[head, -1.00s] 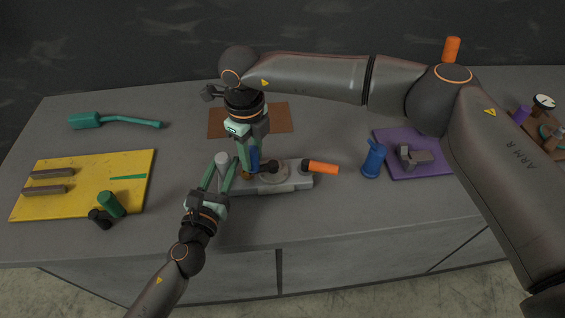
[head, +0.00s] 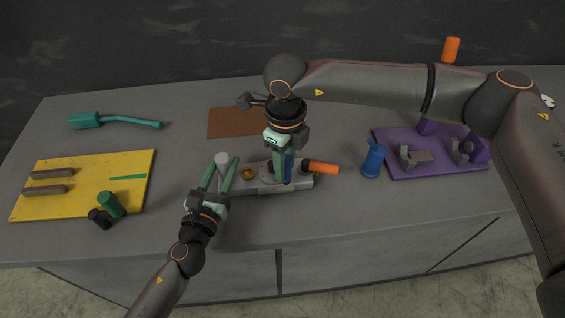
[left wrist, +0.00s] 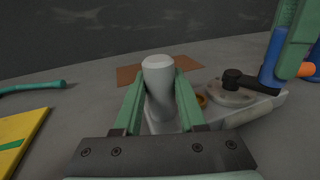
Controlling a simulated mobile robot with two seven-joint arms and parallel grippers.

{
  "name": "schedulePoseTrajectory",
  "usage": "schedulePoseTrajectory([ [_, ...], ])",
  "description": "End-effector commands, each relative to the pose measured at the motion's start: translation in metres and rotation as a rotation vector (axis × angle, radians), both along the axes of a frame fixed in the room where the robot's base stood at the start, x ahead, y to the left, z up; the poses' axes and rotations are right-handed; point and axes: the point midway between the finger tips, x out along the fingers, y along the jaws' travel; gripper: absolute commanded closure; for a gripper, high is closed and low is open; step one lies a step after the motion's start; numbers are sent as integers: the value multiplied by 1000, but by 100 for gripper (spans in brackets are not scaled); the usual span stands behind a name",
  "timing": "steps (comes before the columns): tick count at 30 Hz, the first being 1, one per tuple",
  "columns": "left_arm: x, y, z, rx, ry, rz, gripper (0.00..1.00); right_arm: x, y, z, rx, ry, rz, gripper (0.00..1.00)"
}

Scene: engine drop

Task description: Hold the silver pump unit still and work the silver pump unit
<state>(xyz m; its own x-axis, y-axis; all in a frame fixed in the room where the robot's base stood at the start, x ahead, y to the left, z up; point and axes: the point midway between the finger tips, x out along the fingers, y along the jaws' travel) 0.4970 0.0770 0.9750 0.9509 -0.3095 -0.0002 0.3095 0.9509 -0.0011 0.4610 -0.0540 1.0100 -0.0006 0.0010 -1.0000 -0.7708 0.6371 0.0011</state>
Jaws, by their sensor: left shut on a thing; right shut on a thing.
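The silver pump unit (head: 300,183) lies on the grey bench, with a pale upright cylinder (head: 222,159) at its left end. My left gripper (head: 223,172) is shut around that cylinder, one finger on each side, as the left wrist view also shows (left wrist: 160,95). A dark lever (left wrist: 245,82) on the unit's round plate (left wrist: 222,95) runs to a blue handle (left wrist: 270,67). My right gripper (head: 284,176) is shut on the blue handle, which its fingers partly hide. An orange handle (head: 322,168) sticks out at the unit's right end.
A yellow board (head: 85,205) with grey bars lies left, a green cylinder (head: 111,204) at its edge. A teal tool (head: 100,121) and brown mat (head: 222,122) lie behind. A blue object (head: 374,160) and purple tray (head: 400,174) stand right. The bench front is clear.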

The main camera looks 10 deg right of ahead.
Motion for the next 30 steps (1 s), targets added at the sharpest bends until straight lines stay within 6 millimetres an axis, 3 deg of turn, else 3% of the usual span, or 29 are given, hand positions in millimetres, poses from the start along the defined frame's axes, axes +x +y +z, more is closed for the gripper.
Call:
schedulePoseTrajectory([
  [10,0,1,1,2,-2,2,100,1,-1,0,-2,-1,-3,100],
  [11,0,1,1,2,-2,2,100,1,-1,0,-2,-1,-3,64],
  [18,0,1,1,3,-2,2,100,1,-1,0,-1,-2,-2,37],
  [20,0,1,1,3,-2,2,100,1,-1,0,-1,-2,-2,30],
  [30,0,1,1,3,-2,2,100,1,0,6,0,-3,-2,30],
])
